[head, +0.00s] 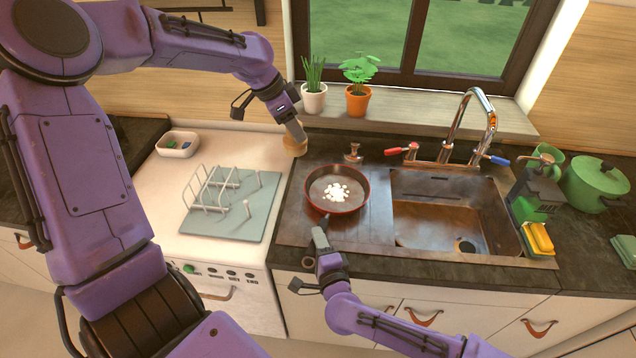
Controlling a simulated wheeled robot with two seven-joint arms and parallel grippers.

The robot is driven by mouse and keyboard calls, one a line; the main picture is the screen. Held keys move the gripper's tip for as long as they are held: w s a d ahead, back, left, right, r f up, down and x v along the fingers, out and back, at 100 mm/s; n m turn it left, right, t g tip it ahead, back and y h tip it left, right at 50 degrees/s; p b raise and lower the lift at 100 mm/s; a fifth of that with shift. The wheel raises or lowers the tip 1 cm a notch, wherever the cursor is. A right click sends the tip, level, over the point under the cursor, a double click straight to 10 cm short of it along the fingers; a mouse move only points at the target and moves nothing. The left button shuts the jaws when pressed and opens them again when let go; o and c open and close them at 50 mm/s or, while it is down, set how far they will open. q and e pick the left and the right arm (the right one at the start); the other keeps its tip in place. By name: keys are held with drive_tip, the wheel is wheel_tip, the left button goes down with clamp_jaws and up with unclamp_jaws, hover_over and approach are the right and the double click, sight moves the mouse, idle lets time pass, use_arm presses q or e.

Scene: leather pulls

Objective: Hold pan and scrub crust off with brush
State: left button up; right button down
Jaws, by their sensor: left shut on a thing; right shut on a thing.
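The dark pan with a red rim (318,188) rests on the metal drainboard left of the sink bowl. White crust (338,194) lies in patches in the middle of its inside. My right gripper (321,240) is shut on the pan's handle at the near side; the handle is partly hidden by the fingers. My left gripper (293,127) is shut on the brush (295,147), a round tan head under the fingers. The brush is beyond and to the left of the pan, near the drainboard's back left corner, apart from the pan. Its grip is hidden by the gripper.
The empty sink bowl (430,225) and faucet (472,120) are to the right. A dish rack (220,195) stands on a mat at left. Two potted plants (357,100) line the sill. A soap dispenser (353,153) stands behind the pan. A green pot (597,185) is far right.

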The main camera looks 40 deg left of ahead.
use_arm(q)
drive_tip(key=w+d+f, duration=0.7)
drive_tip(key=w+f, duration=0.2)
wheel_tip(320, 180, down, 8)
drive_tip(key=shift+d, duration=0.15)
idle(0.5)
drive_tip(key=shift+w, duration=0.1)
drive_tip(key=o, duration=0.3)
drive_tip(key=shift+c, duration=0.3)
